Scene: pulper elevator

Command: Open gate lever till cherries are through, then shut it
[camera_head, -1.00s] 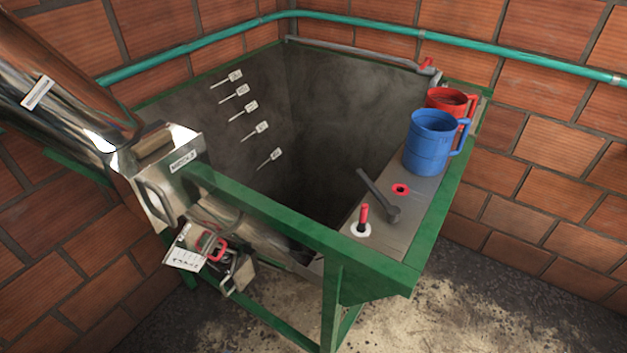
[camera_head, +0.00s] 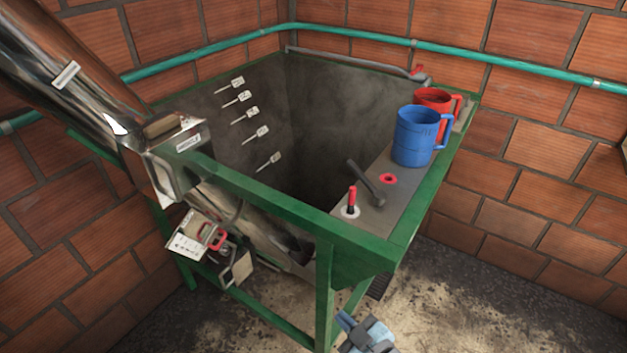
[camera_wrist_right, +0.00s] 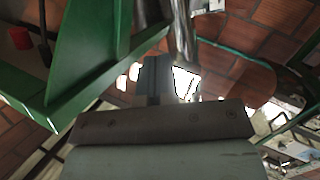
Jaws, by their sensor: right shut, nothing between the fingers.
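A dark grey lever (camera_head: 367,183) leans over the grey panel (camera_head: 385,207) on the right side of the green-framed hopper. A short lever with a red grip (camera_head: 351,200) stands upright in a white collar in front of it. I cannot tell which is the gate lever. No cherries can be made out; the hopper's bottom (camera_head: 310,200) is dark. My right gripper (camera_head: 366,333) is at the bottom edge, below and apart from both levers, shut and empty. Its fingers (camera_wrist_right: 156,78) also show in the right wrist view. My left gripper is out of view.
A blue mug (camera_head: 420,136) and a red mug (camera_head: 440,100) stand behind the levers on the panel. The green frame (camera_head: 330,255) rises beside my right gripper. A steel tube (camera_head: 75,80) slopes in from the left. Bare floor (camera_head: 450,310) lies at the right.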

